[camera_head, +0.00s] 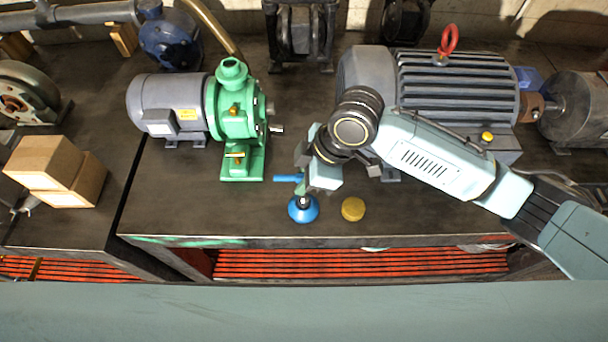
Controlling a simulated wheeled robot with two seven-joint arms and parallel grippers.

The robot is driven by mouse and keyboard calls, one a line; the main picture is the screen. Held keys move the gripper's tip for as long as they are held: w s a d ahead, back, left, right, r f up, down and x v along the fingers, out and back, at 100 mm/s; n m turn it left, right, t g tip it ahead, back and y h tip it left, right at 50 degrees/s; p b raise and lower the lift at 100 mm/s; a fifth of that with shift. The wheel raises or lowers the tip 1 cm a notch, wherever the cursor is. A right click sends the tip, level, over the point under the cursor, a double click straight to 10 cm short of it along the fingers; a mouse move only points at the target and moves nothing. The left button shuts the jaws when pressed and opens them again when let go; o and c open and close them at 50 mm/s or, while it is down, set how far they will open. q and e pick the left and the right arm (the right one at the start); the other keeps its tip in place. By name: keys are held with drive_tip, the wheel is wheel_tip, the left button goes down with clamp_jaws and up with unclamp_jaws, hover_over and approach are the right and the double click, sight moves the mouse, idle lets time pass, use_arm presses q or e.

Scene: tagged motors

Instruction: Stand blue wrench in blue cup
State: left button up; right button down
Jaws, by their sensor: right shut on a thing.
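The blue cup (299,216) is a round blue piece near the front edge of the dark bench. My right gripper (305,190) is just above and behind it, pointing down, and is shut on the blue wrench. A short blue bar of the wrench (287,178) sticks out to the left of the fingers; the rest is hidden by the gripper. A dark part overlaps the cup's middle; I cannot tell whether it is the cup's opening or something in it. My left gripper is not in view.
A round yellow piece (353,209) lies right of the cup. A green and grey pump motor (236,115) stands at left, a large grey motor (455,85) behind my right arm. Cardboard boxes (48,165) sit at far left. The bench front left of the cup is clear.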

drive_tip(key=shift+f+b, duration=0.35)
drive_tip(key=shift+f, duration=0.95)
drive_tip(key=c, duration=1.3)
unclamp_jaws()
wheel_tip(320, 180, up, 6)
drive_tip(key=p, duration=0.7)
drive_tip(key=v, duration=1.3)
drive_tip(key=shift+d+r+b, duration=0.1)
drive_tip(key=shift+b, duration=0.3)
